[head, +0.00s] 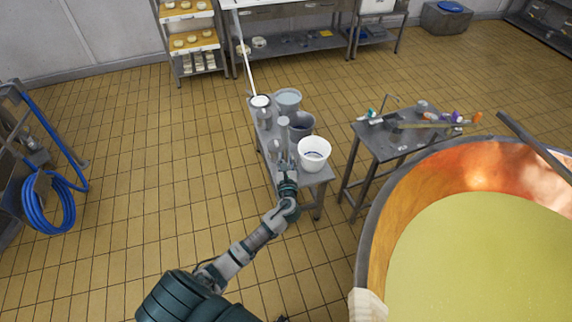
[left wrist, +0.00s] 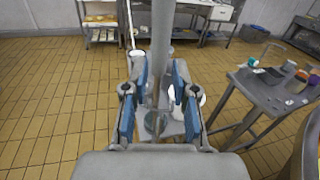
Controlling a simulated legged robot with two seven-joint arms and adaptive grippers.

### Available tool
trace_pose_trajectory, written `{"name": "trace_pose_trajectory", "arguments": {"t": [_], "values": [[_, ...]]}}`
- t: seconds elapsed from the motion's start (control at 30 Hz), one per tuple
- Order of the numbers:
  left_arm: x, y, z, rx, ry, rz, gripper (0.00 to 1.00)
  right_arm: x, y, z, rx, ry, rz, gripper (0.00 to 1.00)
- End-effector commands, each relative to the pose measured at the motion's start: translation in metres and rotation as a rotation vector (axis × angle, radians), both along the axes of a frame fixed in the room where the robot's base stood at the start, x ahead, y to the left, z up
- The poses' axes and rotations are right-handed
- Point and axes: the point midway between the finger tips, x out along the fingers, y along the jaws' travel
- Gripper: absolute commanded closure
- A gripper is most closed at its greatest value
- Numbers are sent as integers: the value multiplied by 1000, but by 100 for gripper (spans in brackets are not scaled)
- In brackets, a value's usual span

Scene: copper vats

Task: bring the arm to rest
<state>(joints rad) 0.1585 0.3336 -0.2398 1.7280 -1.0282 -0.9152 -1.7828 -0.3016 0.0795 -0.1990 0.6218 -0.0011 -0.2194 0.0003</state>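My left gripper (head: 284,158) is over the near end of a grey bench (head: 317,177), beside a white bucket (head: 314,150). In the left wrist view, its blue-padded fingers (left wrist: 160,85) stand apart on either side of a grey upright cylinder (left wrist: 161,35). A gap seems to show between the cylinder and each pad. The cylinder's top (head: 284,121) shows just beyond the fingers in the head view; its lower end is partly hidden. My left arm reaches forward, stretched out over the floor. My right gripper is not in view.
Several grey pails and cups, including a dark pail (head: 301,122), crowd the bench. A tool table (head: 400,146) and a large copper vat (head: 378,225) stand to the right. A blue hose (head: 45,205) hangs at left. The tiled floor between is clear.

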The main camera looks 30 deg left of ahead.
Motion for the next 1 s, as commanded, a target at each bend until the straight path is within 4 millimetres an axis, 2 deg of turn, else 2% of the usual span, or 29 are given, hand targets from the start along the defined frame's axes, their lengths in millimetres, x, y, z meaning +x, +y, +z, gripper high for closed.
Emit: {"name": "trace_pose_trajectory", "arguments": {"t": [0.1,0.2,0.47,0.57,0.67,0.77,0.8,0.87,0.9,0.97,1.0], "values": [[-16,-11,-1,0,1,0,73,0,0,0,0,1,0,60],[-24,-17,-1,0,1,0,73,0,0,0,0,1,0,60],[-28,-19,-1,0,1,1,73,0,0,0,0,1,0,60],[-28,-20,-15,-31,11,-6,73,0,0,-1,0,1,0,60],[-28,-22,-58,-132,42,-21,73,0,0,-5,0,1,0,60],[-37,-26,-131,-317,88,-28,73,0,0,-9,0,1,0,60],[-44,-29,-164,-408,109,-21,73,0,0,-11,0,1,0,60],[-58,-34,-214,-549,135,-1,73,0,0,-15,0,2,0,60],[-69,-37,-246,-642,151,20,73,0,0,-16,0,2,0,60],[-90,-43,-292,-784,170,64,73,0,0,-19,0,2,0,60],[-106,-47,-323,-878,181,102,73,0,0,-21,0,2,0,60]]}}
